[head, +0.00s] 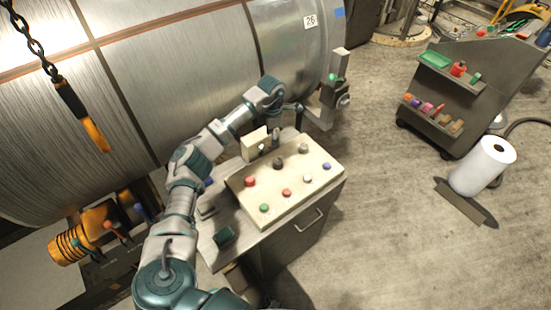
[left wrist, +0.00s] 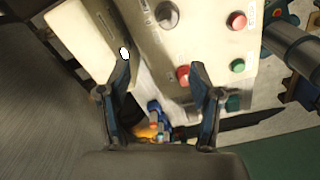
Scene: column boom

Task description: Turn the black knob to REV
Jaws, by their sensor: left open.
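My left gripper (head: 275,136) is small and dark at the panel's far edge, apart from the knobs as far as I can tell. In the left wrist view its two fingers (left wrist: 165,95) are spread with nothing held. A grey-black round knob (left wrist: 167,14) shows beyond them, near the top. My right gripper is not in view.
A cream box (head: 255,143) stands behind the panel near the gripper. A large metal cylinder (head: 160,80) fills the back left. A post with a green-topped box (head: 334,90) stands behind the panel. A shelf cart (head: 455,90) and white roll (head: 483,168) are right, with open floor between.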

